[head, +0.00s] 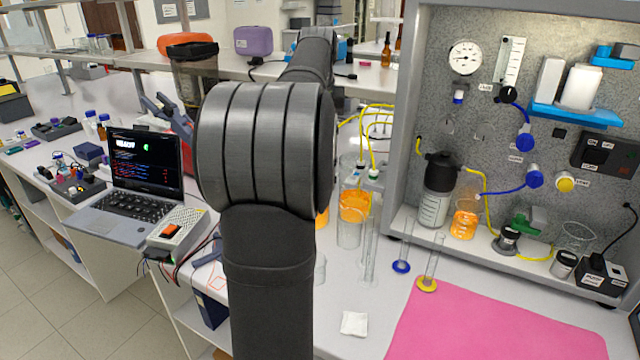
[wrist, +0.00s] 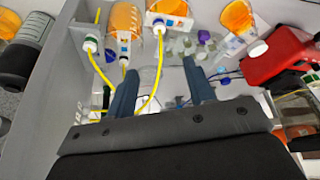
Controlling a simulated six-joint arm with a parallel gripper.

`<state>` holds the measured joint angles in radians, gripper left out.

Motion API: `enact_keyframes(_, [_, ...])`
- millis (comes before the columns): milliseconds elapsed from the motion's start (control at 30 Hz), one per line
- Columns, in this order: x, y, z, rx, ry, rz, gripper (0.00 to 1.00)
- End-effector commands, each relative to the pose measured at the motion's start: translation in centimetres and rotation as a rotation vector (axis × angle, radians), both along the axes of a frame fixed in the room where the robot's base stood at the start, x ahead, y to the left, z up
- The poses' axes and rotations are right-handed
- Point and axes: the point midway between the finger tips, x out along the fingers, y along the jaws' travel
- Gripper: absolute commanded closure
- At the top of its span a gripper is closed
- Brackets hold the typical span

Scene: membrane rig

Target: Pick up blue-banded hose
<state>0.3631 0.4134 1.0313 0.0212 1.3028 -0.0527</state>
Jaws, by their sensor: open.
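Several yellow hoses show in the wrist view: a left hose (wrist: 100,68) at a white-and-green fitting, and a right hose (wrist: 157,72) curving down from a white fitting. Small blue parts show near the fittings, but I cannot tell which hose carries a blue band. In the head view, yellow hoses (head: 371,140) arch beside the upright of the rig, partly behind my arm. My gripper (wrist: 160,68) is open in the wrist view, its two dark blue-grey fingers apart. The right yellow hose appears between them in the picture; its depth is unclear.
Beakers of orange liquid (head: 355,204) and clear cylinders (head: 369,250) crowd the bench beside my arm. The grey rig panel (head: 480,130) with blue hoses (head: 510,189) stands at right. A pink mat (head: 490,325) lies clear in front; a laptop (head: 135,180) stands left.

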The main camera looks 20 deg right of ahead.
Motion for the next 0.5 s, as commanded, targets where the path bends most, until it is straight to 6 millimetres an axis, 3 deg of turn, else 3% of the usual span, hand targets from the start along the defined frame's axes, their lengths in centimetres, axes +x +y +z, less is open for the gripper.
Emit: enact_keyframes(500, [3.7, -1.3, -9.6, 0.001, 0.004, -0.002, 0.51])
